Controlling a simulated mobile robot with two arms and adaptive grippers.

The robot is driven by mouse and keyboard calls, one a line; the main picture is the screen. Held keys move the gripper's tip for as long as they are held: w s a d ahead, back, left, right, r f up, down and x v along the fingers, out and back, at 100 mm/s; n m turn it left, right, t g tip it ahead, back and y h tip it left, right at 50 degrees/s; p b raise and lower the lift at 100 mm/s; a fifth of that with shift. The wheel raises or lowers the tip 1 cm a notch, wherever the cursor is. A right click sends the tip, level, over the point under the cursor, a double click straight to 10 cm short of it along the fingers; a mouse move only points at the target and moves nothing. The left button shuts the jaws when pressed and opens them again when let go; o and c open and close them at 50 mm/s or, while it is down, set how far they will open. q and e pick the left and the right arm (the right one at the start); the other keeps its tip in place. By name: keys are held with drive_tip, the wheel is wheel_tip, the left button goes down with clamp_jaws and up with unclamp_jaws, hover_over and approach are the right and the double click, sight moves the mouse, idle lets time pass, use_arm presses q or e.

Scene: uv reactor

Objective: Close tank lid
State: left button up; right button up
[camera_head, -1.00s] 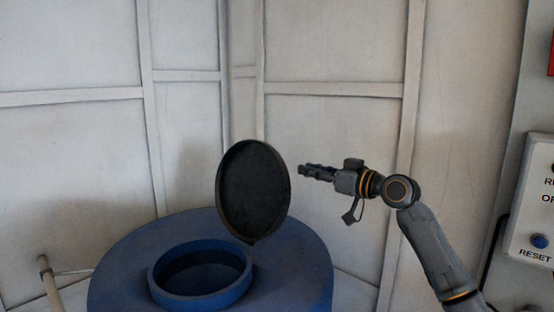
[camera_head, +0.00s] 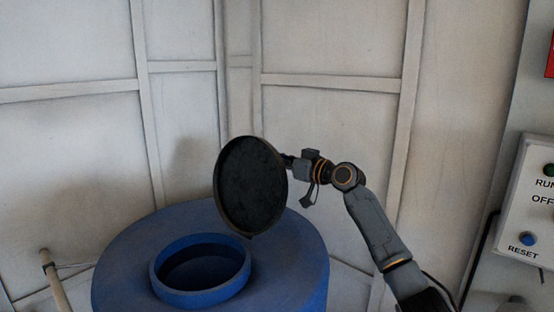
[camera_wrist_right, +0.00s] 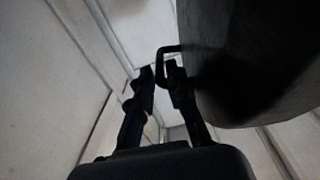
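The tank lid (camera_head: 250,186) is a dark round disc, standing raised and tilted at the back right of the tank's opening. The blue tank (camera_head: 128,262) has a raised round collar (camera_head: 205,297), and its opening is uncovered. My right gripper (camera_head: 290,161) is at the lid's right edge, with its fingertips partly hidden behind the lid. In the right wrist view, the two fingers of my right gripper (camera_wrist_right: 161,75) are apart. A thin bracket handle (camera_wrist_right: 160,64) on the lid (camera_wrist_right: 262,60) lies between them, with the right finger seemingly inside its loop. My left gripper is not in view.
A control panel (camera_head: 530,205) with RUN, OFF and RESET labels is on the right. White panelled walls (camera_head: 330,120) stand close behind the tank. A thin pole (camera_head: 55,280) stands at the lower left.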

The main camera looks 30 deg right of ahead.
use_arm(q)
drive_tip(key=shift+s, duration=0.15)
use_arm(e)
clamp_jaws()
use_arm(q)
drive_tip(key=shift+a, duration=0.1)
use_arm(e)
drive_tip(key=s+a+n, duration=0.3)
drive_tip(key=a+n, duration=0.2)
drive_tip(key=a, duration=0.5)
drive_tip(key=s+a+n, duration=0.4)
drive_tip(key=a+n, duration=0.1)
drive_tip(key=a, duration=0.4)
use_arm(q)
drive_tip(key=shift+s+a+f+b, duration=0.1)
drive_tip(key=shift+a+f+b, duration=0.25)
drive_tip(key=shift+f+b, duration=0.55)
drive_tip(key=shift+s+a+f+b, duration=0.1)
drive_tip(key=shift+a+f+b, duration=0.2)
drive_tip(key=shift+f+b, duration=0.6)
use_arm(e)
drive_tip(key=s+a+f+n, duration=0.2)
drive_tip(key=a+f+n, duration=0.3)
drive_tip(key=f, duration=0.3)
drive_tip(key=s+a+f+n, duration=0.1)
drive_tip(key=a+f+n, duration=0.5)
drive_tip(key=f, duration=0.3)
drive_tip(key=shift+s+a, duration=0.4)
drive_tip(key=shift+f, duration=0.1)
